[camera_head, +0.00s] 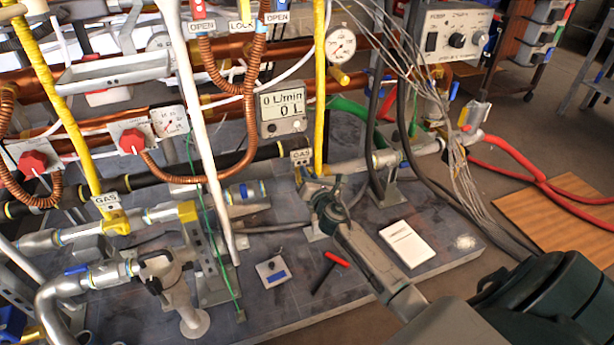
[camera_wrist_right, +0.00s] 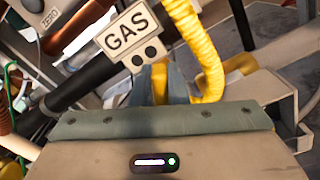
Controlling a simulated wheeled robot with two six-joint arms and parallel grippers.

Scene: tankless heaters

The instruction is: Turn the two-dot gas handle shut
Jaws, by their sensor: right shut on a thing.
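The GAS tag (camera_head: 302,157) hangs by the upright yellow gas pipe (camera_head: 320,90) in the head view. The right wrist view shows the GAS tag (camera_wrist_right: 128,35) close up, with two black dots under the letters. My right gripper (camera_head: 321,188) is at the valve just below this tag. In the right wrist view my right gripper (camera_wrist_right: 160,84) is shut on the yellow gas handle (camera_wrist_right: 160,80), which shows between its fingers. Most of the handle is hidden by the fingers and the gripper body. My left gripper is not in view.
Another GAS tag (camera_head: 107,201) hangs at the left above a yellow valve (camera_head: 117,222); its dots are too small to tell. A flow meter (camera_head: 283,109) stands behind my right gripper. A red-handled tool (camera_head: 336,260) and a white pad (camera_head: 407,243) lie on the grey base plate.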

